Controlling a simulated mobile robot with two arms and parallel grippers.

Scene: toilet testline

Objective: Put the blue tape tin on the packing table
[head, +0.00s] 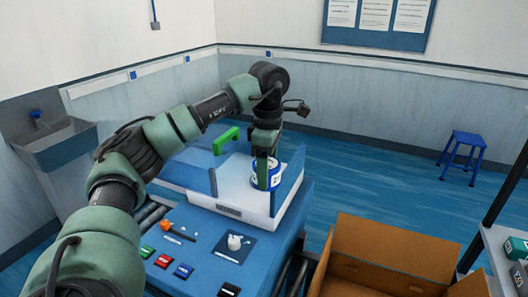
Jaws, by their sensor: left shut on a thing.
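The blue tape tin (272,181) is a short round tin with blue bands and a white label. My left gripper (265,163) points down and is shut on the tin, with its fingers covering part of it. The tin is at the white box-shaped machine (235,198); I cannot tell whether it touches the machine or hangs just above it. A blue-topped table (205,262) carries this machine; I cannot tell if this is the packing table. My right gripper is not in view.
The machine has a clear bluish cover and a green handle (226,139). Small coloured blocks, an orange-headed tool (167,226) and a white object (235,242) lie in front. An open cardboard box (385,262) stands at lower right, a shelf (497,250) beyond. A blue stool (464,152) stands farther back.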

